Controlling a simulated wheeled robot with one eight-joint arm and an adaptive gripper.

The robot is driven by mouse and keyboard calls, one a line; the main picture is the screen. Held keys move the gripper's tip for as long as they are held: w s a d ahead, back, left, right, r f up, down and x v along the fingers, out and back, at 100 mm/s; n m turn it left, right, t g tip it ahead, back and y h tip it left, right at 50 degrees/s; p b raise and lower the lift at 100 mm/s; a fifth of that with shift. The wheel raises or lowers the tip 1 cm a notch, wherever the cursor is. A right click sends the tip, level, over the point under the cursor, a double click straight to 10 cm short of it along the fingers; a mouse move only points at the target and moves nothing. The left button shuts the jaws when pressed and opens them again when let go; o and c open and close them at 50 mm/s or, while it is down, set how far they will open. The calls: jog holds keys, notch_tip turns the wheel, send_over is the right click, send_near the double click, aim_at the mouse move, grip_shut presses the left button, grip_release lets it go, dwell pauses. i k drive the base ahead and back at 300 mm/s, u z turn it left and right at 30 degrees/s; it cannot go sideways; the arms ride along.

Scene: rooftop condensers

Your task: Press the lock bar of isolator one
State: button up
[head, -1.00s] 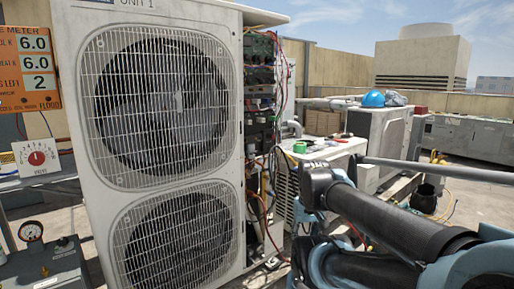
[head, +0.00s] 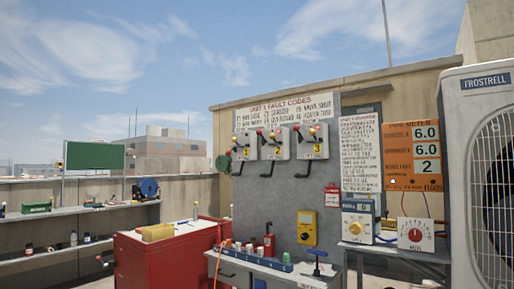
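Three grey isolator boxes hang in a row on a grey panel (head: 350,225), right of centre in the head view. Isolator one (head: 240,147) is the leftmost, with the middle isolator (head: 272,146) and the right isolator (head: 311,142), marked 3, beside it. Each has small red and yellow parts at its top, a yellow number label and a black bent handle below; isolator one's handle (head: 238,169) hangs down. Its lock bar is too small to tell apart. My gripper and arm are not in view.
A red cabinet (head: 165,262) and a narrow bench (head: 262,264) with small bottles and a blue-handled tool stand before the panel. A meter table (head: 400,250) and a condenser unit (head: 490,180) are at right. Shelves (head: 75,212) line the left.

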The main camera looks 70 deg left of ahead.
aim_at(233, 139)
jog(key=u, duration=3)
jog(key=k, duration=0.65)
jog(key=u, duration=0.55)
jog(key=i, duration=1.3)
jog(key=u, duration=0.45)
jog(key=i, duration=1.1)
jog(key=z, duration=0.2)
